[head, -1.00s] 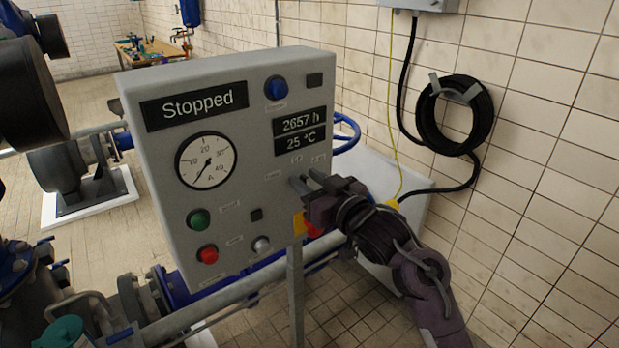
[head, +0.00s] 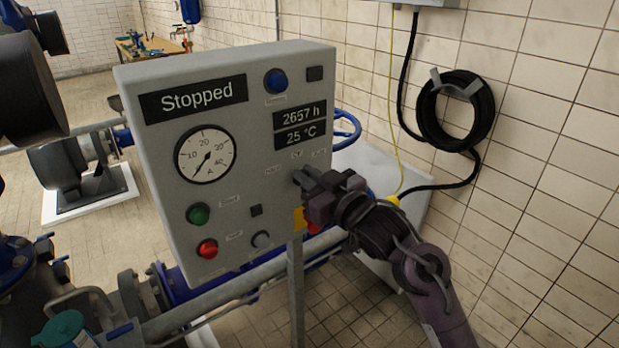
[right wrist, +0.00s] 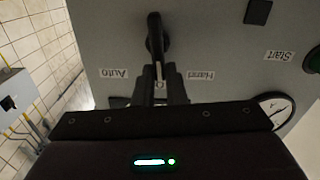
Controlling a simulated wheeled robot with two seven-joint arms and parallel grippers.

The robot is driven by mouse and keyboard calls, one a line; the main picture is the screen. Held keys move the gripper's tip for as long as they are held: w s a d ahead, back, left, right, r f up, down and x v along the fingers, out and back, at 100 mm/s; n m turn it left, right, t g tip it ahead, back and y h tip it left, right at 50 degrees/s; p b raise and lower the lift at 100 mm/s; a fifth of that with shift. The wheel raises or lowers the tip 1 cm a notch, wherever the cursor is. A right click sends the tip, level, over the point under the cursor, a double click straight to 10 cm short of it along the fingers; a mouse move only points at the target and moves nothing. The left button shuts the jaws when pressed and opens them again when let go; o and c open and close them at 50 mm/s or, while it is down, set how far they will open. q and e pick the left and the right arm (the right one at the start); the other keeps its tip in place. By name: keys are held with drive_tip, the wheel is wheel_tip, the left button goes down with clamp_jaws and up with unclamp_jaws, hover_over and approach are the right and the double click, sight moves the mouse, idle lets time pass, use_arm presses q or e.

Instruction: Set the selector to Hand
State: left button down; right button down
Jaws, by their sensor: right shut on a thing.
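The grey control panel (head: 245,190) stands in the middle of the head view, its display reading "Stopped". The black selector knob (right wrist: 156,38) shows in the right wrist view, where the panel appears upside down. Its bar looks roughly in line with the 0 mark (right wrist: 159,85), between the Auto label (right wrist: 114,73) and the Hand label (right wrist: 201,76). My right gripper (head: 304,181) is at the panel's right side, shut on the selector and hiding most of it in the head view. My left gripper is not in view.
A green button (head: 198,214) and a red button (head: 207,249) are low on the panel's left. A yellow-backed red knob (head: 313,228) is just below my right gripper. Blue pipework (head: 185,285) runs below; a coiled black hose (head: 455,112) hangs on the right wall.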

drive_tip(key=shift+s+a+f+n+b, duration=0.2)
drive_tip(key=shift+n+b, duration=0.5)
drive_tip(key=shift+n, duration=0.45)
drive_tip(key=shift+s+a+f+n+b, duration=0.1)
drive_tip(key=shift+a+n+b, duration=0.15)
drive_tip(key=shift+n+b, duration=0.65)
drive_tip(key=shift+s+a+f+n+b, duration=0.2)
drive_tip(key=shift+n+b, duration=0.25)
drive_tip(key=shift+n, duration=0.9)
drive_tip(key=c, duration=1.5)
unclamp_jaws()
drive_tip(key=shift+r, duration=0.1)
drive_tip(key=b+v, duration=0.2)
drive_tip(key=v, duration=0.5)
drive_tip(key=shift+s+d, duration=0.25)
drive_tip(key=shift+s, duration=0.05)
